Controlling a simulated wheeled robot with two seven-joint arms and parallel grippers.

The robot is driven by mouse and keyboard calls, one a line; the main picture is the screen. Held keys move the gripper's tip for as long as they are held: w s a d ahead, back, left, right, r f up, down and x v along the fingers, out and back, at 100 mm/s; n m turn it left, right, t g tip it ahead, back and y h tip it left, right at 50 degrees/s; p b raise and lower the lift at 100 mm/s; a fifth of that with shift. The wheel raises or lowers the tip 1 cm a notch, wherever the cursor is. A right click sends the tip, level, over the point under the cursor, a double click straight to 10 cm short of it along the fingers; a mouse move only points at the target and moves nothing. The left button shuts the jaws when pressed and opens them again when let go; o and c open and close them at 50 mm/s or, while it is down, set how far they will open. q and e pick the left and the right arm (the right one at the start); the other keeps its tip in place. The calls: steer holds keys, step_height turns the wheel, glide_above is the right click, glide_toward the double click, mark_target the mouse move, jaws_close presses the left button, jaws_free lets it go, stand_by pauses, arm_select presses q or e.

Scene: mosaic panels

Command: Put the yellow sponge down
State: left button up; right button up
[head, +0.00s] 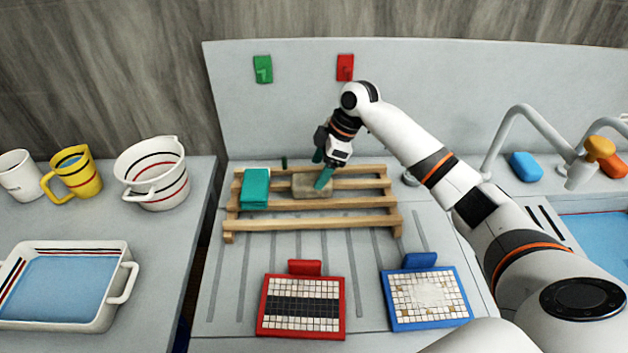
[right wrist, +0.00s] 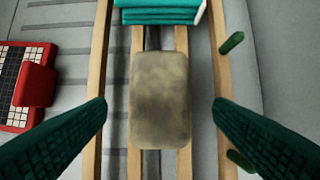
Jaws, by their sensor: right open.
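A dull yellow-grey, stained sponge-like block (head: 312,185) lies flat on the slatted wooden rack (head: 315,205). It also shows in the right wrist view (right wrist: 160,95), resting across the middle slats. My right gripper (head: 321,167) is open with its green fingers over the block. In the right wrist view the fingers stand to either side of it with gaps, apart from it. A mustard-yellow sponge (head: 599,148) sits by the tap at the far right, above an orange one (head: 613,166). My left gripper is not in view.
Folded green cloths (head: 255,188) lie on the rack left of the block. A red-framed mosaic panel (head: 301,308) and a blue-framed one (head: 428,299) lie in front. A blue sponge (head: 525,166) lies near the tap (head: 530,115). Mugs and a tray (head: 118,290) stand left.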

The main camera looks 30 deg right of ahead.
steer(key=v, duration=0.6)
steer(key=shift+d+r+b, duration=0.2)
steer(key=shift+r+b, duration=0.15)
